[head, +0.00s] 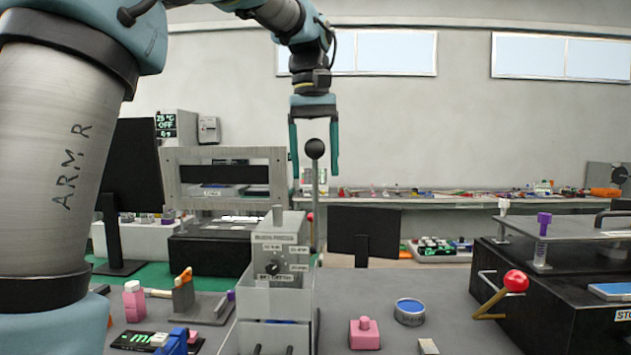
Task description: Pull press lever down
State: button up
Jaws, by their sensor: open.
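The press lever (315,195) is a thin upright grey rod topped by a black ball knob (315,148). It rises beside a grey press unit (282,262) with a dial and small labels on its front. My gripper (314,172) points straight down from above. Its two teal fingers are open and appear on either side of the knob, with the knob near the lower half of the fingers. No contact with the knob is visible, and I cannot tell whether the knob is level in depth with the fingers.
A black unit with a red-knobbed lever (515,281) stands at the right. A pink block (364,333) and a round blue-topped tin (409,311) sit on the grey table. A dark monitor (364,232) stands behind. A pink bottle (133,301) is at the left.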

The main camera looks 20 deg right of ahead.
aim_at(315, 174)
jog(key=shift+d+f, duration=0.1)
jog(key=shift+f, duration=1.5)
grip_shut()
